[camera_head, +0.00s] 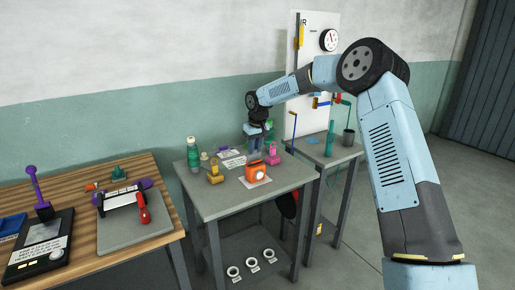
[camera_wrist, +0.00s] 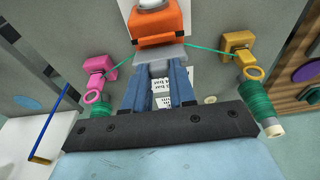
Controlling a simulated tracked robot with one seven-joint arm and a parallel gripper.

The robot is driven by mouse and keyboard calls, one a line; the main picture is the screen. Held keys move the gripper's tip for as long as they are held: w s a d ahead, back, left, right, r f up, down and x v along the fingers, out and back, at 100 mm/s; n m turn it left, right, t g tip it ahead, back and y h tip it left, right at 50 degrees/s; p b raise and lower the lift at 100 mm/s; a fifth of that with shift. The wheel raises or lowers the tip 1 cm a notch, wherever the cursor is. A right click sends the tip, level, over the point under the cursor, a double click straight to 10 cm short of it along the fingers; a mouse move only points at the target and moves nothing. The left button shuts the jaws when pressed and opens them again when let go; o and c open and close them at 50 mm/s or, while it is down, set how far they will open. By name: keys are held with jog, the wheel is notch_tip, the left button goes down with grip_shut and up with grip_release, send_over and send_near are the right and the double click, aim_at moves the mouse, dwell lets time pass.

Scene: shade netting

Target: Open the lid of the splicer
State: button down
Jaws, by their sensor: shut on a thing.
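The splicer (camera_head: 257,172) is a small orange box with a round white part on its front, standing on a white sheet on the grey table. It also shows at the top of the wrist view (camera_wrist: 158,22), with a dark slit and a grey piece, which I take for its lid (camera_wrist: 160,52), on my side. My gripper (camera_head: 258,150) reaches down just behind the splicer. In the wrist view my blue fingers (camera_wrist: 160,70) are shut at the grey piece, and their tips are partly hidden by it. Whether the lid is raised cannot be told.
A pink holder (camera_head: 272,155) and a yellow holder (camera_head: 214,173) flank the splicer, joined to it by a thin green line. A green bottle-like spool (camera_head: 194,155) stands at left. A wooden bench (camera_head: 95,220) is left; a smaller table (camera_head: 325,151) is right.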

jog(key=c, duration=0.9)
grip_release()
jog(key=shift+r, duration=0.1)
jog(key=r, duration=0.4)
jog(key=s+d+r, duration=0.1)
jog(key=r, duration=0.3)
jog(key=s+r, duration=0.1)
jog(key=r, duration=0.4)
jog(key=shift+d+r, duration=0.1)
jog(key=shift+d, duration=0.1)
jog(key=shift+s, duration=0.1)
